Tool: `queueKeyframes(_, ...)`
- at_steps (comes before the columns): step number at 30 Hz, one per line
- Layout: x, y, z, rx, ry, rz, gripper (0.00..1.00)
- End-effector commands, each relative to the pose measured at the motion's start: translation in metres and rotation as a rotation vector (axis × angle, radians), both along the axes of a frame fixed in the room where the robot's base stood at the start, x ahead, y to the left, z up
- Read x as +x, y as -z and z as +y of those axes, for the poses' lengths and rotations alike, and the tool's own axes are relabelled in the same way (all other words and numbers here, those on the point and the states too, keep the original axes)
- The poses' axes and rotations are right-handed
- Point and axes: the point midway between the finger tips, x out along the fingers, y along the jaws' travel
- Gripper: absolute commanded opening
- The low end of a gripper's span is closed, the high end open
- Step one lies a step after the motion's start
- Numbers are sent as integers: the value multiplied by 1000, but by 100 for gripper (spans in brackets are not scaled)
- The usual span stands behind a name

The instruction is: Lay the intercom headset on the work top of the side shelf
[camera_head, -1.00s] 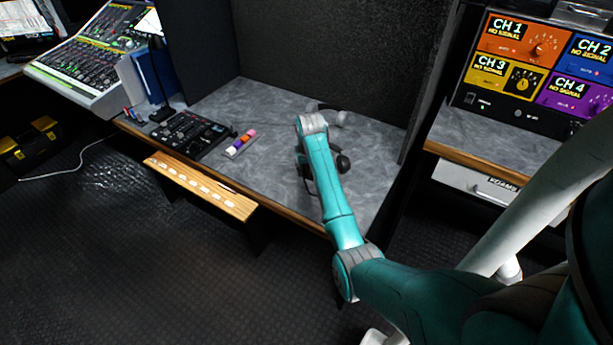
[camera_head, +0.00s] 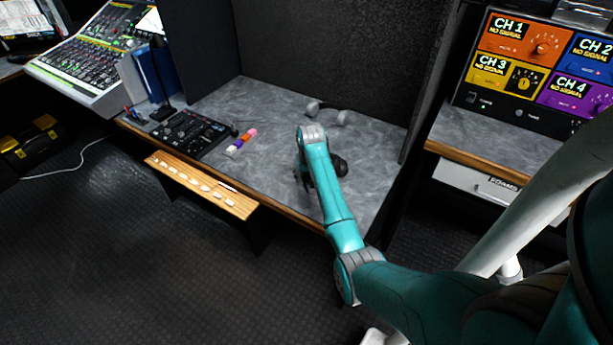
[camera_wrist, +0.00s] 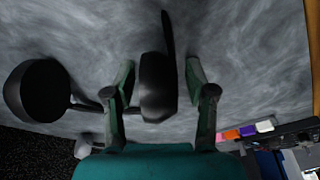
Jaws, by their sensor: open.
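A black headset lies on the grey desk top (camera_head: 265,100), partly hidden by my arm in the head view. Its round ear cup (camera_head: 340,166) shows just right of my arm. In the wrist view, one dark cup (camera_wrist: 36,90) is at the left, outside my fingers. Another dark headset part (camera_wrist: 157,82) stands between my fingers, with gaps visible on both sides. My gripper (camera_wrist: 160,88) is open around that part. In the head view my gripper is mostly hidden behind my arm. A second grey worktop (camera_head: 490,125) with a wooden edge is at the right.
A grey headset-like object (camera_head: 343,118) lies behind my arm. A coloured strip of blocks (camera_head: 241,141) and a black control panel (camera_head: 188,133) are to the left. A four-colour channel unit (camera_head: 540,65) stands on the right worktop, with a drawer (camera_head: 478,185) below.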

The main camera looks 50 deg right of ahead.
Motion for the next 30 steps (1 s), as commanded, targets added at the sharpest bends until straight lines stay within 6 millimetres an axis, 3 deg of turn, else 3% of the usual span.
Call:
queueKeyframes(8, -3, -20, 3, -2, 0, -2, 56)
queueKeyframes(21, -18, -99, 16, -1, 0, -2, 56)
queueKeyframes(30, -22, -118, 19, -1, 0, -1, 56)
